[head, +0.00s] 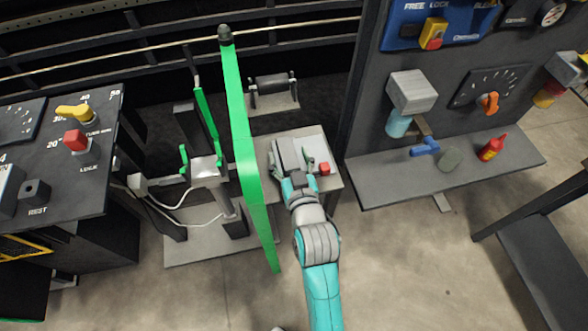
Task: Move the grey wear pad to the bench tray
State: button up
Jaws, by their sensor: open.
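My gripper (292,166) is at the end of the teal and grey arm, over a small stand with a pale top (317,143). Its fingers are spread, with a light grey block (289,153) showing between and beyond them. I cannot tell whether they touch it. The block may be the grey wear pad, but this is not certain. A dark grey-green rounded piece (450,160) lies on the grey bench shelf (390,180) at right. No tray is clearly recognisable; the pale stand top could be one. The gripper hides part of the stand top.
A tall green bar (243,150) rises close to the left of my gripper. A small red block (324,169) sits right of it on the stand. A blue tool (425,148) and red bottle (492,148) stand on the shelf. Open floor lies in front.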

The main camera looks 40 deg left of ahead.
jog(key=shift+x, duration=0.9)
grip_shut()
